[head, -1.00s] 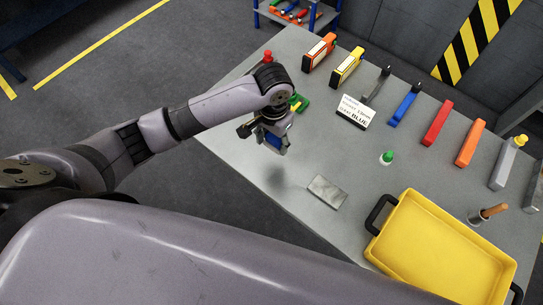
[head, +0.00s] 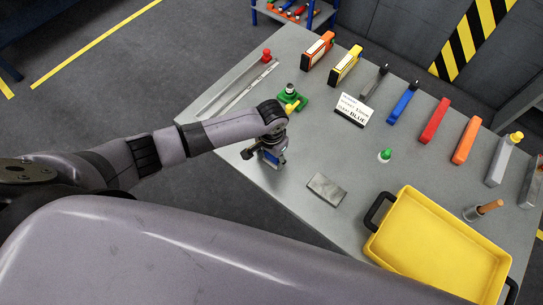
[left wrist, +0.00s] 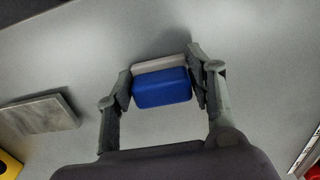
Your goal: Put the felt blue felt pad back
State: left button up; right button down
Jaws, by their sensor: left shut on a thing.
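My left gripper (head: 270,158) is shut on a small blue pad with a pale layer along its far side. In the left wrist view the blue pad (left wrist: 161,88) sits between the two fingertips of the gripper (left wrist: 160,85). It is low over the grey table (head: 300,165); I cannot tell whether the pad touches the top. In the head view the arm partly hides the pad. A sign reading "BLUE" (head: 353,110) stands farther back. My right gripper is not in view.
A grey metal plate (head: 326,190) lies to the right of the gripper, and a green clamp-like tool (head: 290,98) stands behind it. Farther right are a green-capped piece (head: 385,155), a row of coloured blocks (head: 435,121) and a yellow tray (head: 440,250).

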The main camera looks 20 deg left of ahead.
aim_at(271, 157)
pick_arm(q)
jog(key=shift+f, duration=0.15)
jog(key=o, duration=1)
notch_tip(271, 157, up, 12)
jog(key=shift+r+b, duration=0.2)
jog(key=shift+b, duration=0.4)
